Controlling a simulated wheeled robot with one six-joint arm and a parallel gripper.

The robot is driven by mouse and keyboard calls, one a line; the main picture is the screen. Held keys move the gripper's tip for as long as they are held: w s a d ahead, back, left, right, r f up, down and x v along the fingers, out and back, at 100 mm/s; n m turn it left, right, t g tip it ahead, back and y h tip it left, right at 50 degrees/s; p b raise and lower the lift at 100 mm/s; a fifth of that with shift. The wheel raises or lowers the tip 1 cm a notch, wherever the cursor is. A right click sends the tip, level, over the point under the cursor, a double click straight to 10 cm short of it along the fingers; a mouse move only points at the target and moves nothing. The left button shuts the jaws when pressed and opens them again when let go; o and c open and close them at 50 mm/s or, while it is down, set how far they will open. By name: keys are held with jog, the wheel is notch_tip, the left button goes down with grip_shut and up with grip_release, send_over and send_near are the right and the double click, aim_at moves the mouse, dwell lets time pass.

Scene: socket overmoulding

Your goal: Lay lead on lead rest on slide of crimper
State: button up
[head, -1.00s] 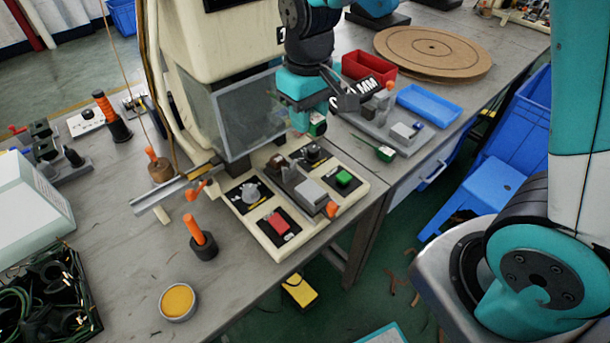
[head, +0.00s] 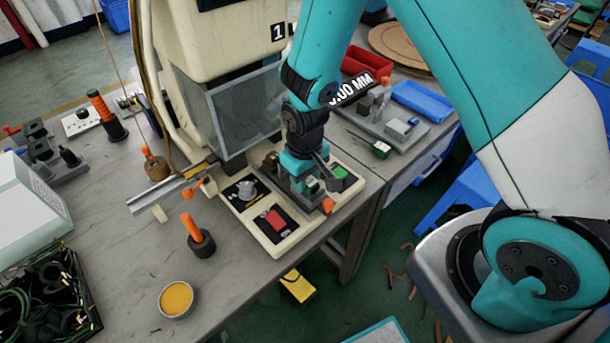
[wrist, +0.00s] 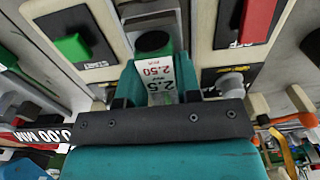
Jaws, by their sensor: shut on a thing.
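My gripper (head: 305,180) is shut on a small dark green block (head: 311,186) with a white label. In the wrist view the label (wrist: 160,72) reads "2.50" and sits between the teal fingers. No trailing cable on it can be made out. The cream machine marked 1 (head: 225,85), apparently the crimper, has a clear guard. The gripper is low over the fixture in front of it, which ends in an orange knob (head: 328,205). The arm hides most of that fixture, so the lead rest cannot be seen, nor whether the block touches it.
The machine's cream base carries a red button (head: 275,219), a green button (head: 341,174) and a grey knob (head: 247,189). An orange-handled tool (head: 197,233) and a yellow pot (head: 176,299) stand at the front left. A crate of cables (head: 45,295) sits left.

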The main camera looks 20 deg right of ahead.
jog(key=shift+f, duration=0.15)
jog(key=o, duration=0.9)
notch_tip(320, 180, up, 12)
jog(key=b, duration=0.1)
jog(key=s+a+r+n+y, duration=0.1)
jog(key=s+r, duration=0.4)
jog(key=s, duration=0.1)
jog(key=s+a+r+n+y, duration=0.1)
jog(key=s+a+r, duration=0.1)
jog(key=s+r, duration=0.3)
jog(key=s+a+r+n+y, duration=0.1)
jog(key=s+r+y, duration=0.1)
jog(key=s+r, duration=0.3)
jog(key=shift+s+a, duration=0.15)
jog(key=shift+s, duration=0.5)
jog(key=shift+s+a, duration=0.15)
jog(key=shift+s, duration=0.5)
